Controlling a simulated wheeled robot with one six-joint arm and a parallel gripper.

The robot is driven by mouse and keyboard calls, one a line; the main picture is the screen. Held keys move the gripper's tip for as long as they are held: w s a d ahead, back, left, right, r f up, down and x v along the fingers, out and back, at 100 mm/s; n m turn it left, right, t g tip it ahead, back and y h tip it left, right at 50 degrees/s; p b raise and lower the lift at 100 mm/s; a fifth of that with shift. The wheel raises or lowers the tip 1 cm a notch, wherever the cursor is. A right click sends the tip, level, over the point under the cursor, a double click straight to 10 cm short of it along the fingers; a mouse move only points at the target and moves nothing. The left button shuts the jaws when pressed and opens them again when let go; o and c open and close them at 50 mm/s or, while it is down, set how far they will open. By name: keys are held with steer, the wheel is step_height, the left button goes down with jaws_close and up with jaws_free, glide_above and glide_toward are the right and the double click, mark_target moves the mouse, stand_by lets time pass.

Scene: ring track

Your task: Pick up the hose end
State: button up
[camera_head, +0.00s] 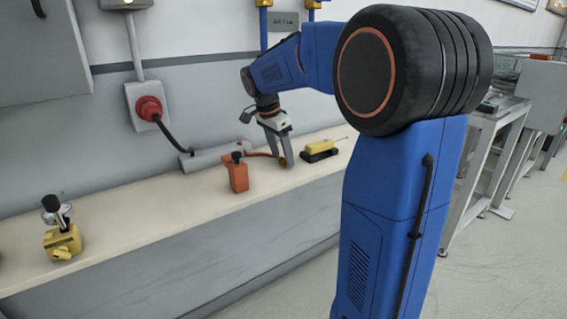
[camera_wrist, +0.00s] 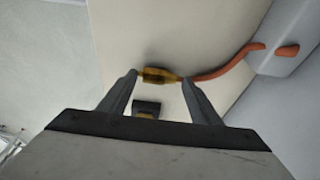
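The hose end is a brass fitting on an orange hose, and it lies at the bench top. In the wrist view the hose end (camera_wrist: 158,75) sits between my fingertips, its length running across from one finger towards the other. The orange hose (camera_wrist: 228,67) leaves it to the right. My gripper (camera_head: 283,163) points down close to the bench, and its fingers stand apart in the wrist view (camera_wrist: 159,78). In the head view the fingers partly hide the hose end. I see no clear grip on it.
A black and yellow tool (camera_head: 320,150) lies close by on the right. A yellow valve block (camera_head: 62,240) is far left. The bench (camera_head: 150,220) between is clear; the wall is behind.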

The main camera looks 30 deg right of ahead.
steer(key=c, duration=0.8)
steer(key=shift+o, duration=0.2)
